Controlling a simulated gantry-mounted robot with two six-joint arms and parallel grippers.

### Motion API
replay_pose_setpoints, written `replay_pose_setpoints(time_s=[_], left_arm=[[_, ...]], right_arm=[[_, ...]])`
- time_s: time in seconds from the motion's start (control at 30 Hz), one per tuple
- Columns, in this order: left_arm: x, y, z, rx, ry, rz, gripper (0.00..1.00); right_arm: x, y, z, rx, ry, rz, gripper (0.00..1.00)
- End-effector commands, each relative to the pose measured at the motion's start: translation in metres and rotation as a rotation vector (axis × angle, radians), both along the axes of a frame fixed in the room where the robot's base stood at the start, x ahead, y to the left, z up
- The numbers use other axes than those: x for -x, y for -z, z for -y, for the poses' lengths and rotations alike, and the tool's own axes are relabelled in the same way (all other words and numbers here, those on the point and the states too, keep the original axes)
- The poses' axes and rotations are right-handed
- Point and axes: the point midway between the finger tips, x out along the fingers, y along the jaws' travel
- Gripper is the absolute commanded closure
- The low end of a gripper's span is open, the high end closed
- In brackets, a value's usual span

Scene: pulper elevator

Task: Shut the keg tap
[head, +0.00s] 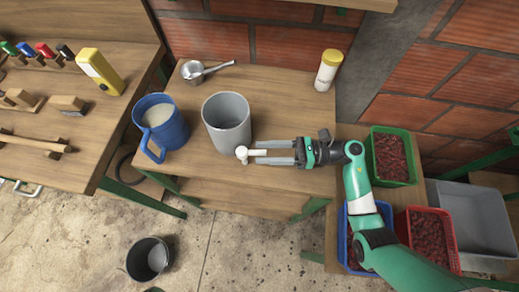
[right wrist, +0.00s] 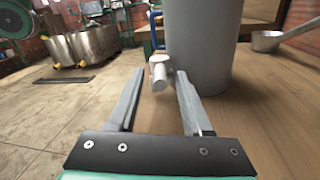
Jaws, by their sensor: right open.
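The grey keg (head: 227,118) stands upright on the wooden table, and its side fills the upper middle of the right wrist view (right wrist: 203,45). Its small white tap (head: 242,154) sticks out low on the keg's near right side. In the right wrist view the tap (right wrist: 158,74) shows between my fingertips. My right gripper (head: 262,152) is open, its two fingers pointing left at the tap, with a pale part of the tap lying between them. I cannot tell whether a finger touches it. My left gripper is in neither view.
A blue jug (head: 174,137) with pale contents stands left of the keg. A metal saucepan (head: 193,72) and a yellow-capped container (head: 328,70) are at the back. Crates of red fruit, one green (head: 378,143), stand at right. A dark bucket (head: 150,258) is on the floor.

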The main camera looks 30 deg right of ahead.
Motion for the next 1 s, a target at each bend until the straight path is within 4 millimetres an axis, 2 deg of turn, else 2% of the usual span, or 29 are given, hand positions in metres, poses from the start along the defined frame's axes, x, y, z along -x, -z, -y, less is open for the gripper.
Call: replay_pose_setpoints(time_s=[0.2,0.33,0.5,0.73,0.87,1.0], left_arm=[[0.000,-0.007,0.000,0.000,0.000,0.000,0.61],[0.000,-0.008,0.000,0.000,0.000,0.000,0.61],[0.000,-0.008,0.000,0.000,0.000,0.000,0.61],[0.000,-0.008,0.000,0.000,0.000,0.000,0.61],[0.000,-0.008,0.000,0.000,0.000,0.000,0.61],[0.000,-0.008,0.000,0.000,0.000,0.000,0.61]], right_arm=[[0.028,-0.001,0.046,0.000,0.006,-0.001,0.51],[0.042,0.000,0.067,0.000,0.006,-0.001,0.51],[0.051,0.000,0.080,0.000,0.001,-0.001,0.51],[0.052,0.000,0.080,0.000,0.000,-0.001,0.51],[0.051,0.000,0.081,-0.015,0.007,-0.022,0.72],[0.024,-0.008,0.102,-0.100,0.156,-0.073,0.97]])
